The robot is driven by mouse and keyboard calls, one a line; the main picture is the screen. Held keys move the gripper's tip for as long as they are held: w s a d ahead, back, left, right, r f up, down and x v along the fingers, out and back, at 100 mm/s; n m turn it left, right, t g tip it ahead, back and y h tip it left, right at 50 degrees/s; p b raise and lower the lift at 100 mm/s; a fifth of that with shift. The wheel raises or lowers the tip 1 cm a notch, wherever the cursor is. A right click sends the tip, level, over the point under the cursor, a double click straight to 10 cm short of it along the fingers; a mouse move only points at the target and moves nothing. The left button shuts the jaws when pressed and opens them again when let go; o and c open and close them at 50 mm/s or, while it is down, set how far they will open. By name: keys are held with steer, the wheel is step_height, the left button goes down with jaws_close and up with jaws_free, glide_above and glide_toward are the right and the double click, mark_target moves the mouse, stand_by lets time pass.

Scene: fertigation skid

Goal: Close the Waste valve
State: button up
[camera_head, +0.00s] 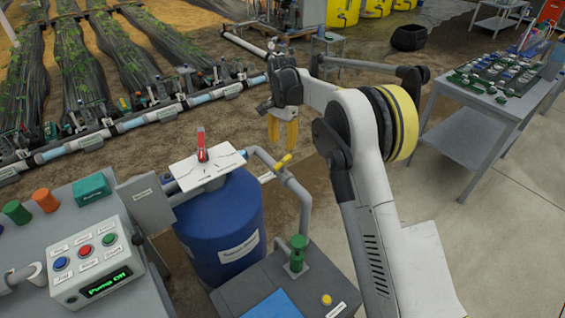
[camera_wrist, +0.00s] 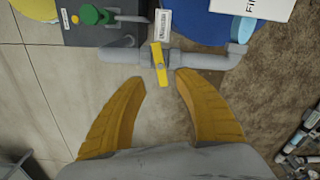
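A valve with a yellow lever handle (camera_head: 283,161) sits on a grey pipe beside the blue tank. In the wrist view its handle (camera_wrist: 158,62) lies across the pipe, slightly tilted. A white label (camera_wrist: 163,24) stands by it, too small to read, so I cannot tell if it says Waste. My gripper (camera_head: 282,143) points down, just above the handle in the head view. In the wrist view my gripper (camera_wrist: 161,79) is open and empty, with the handle's near end showing between its two yellow fingertips. Contact is not visible.
The blue tank (camera_head: 222,225) carries a white plate with a red handle (camera_head: 201,145). A green valve knob (camera_head: 297,252) stands on a grey box in front. A control box (camera_head: 92,262) reads "Pump Off". A grey workbench (camera_head: 480,85) stands at the right.

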mark_target(283, 161)
step_height(283, 161, down, 8)
steer(key=b, duration=0.3)
steer(key=shift+f, duration=0.15)
jaws_close()
